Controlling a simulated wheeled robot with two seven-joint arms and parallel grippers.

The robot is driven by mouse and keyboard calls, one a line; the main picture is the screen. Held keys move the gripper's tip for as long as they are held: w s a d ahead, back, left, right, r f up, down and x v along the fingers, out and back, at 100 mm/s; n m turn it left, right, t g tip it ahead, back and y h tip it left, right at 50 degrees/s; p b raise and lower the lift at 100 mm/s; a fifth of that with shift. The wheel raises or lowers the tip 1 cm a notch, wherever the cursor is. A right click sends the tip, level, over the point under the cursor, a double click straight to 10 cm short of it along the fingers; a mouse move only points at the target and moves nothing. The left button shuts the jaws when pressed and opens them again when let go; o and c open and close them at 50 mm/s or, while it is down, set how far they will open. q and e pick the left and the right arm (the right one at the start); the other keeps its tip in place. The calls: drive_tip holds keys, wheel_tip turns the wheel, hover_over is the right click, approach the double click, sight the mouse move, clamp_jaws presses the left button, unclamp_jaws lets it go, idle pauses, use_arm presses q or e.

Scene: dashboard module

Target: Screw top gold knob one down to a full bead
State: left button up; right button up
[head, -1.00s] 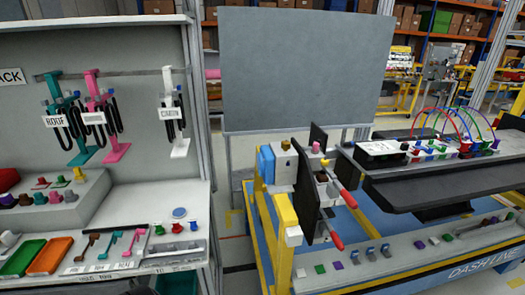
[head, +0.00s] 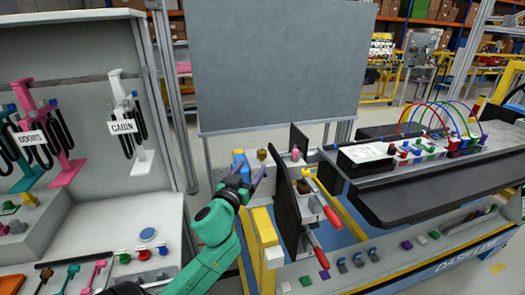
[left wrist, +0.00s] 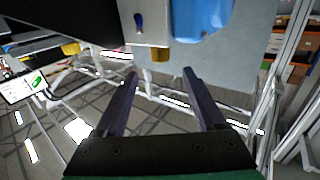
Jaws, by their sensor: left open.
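A gold-brown knob (head: 262,155) stands on top of the pale block of the dashboard module, left of the upright black panel (head: 285,205). In the left wrist view a gold knob (left wrist: 161,56) shows at the edge of the pale metal block (left wrist: 152,30), beside a blue part (left wrist: 203,20). A second gold knob (left wrist: 70,49) shows further left there. I cannot tell which is knob one. My left gripper (head: 249,172) is open beside the block, just below the top knob in the picture. In the wrist view, its fingers (left wrist: 160,78) are apart with nothing between them. My right gripper is out of view.
A pink knob (head: 295,155) and red-handled tools (head: 328,212) are near the black panel. A yellow rail (head: 263,228) runs below the block. The dashboard (head: 430,180) with coloured wires lies right. A grey board (head: 275,65) stands behind. A parts shelf (head: 130,225) is left.

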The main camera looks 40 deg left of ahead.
sight(260, 156)
use_arm(q)
drive_tip(key=p+x, duration=0.1)
drive_tip(key=x, duration=0.8)
drive_tip(key=shift+a+f, duration=0.15)
drive_tip(key=shift+f, duration=0.05)
drive_tip(key=shift+w+a, duration=0.1)
drive_tip(key=shift+w, duration=0.35)
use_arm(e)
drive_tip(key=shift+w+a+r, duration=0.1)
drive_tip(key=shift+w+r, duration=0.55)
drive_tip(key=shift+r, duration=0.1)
use_arm(q)
clamp_jaws()
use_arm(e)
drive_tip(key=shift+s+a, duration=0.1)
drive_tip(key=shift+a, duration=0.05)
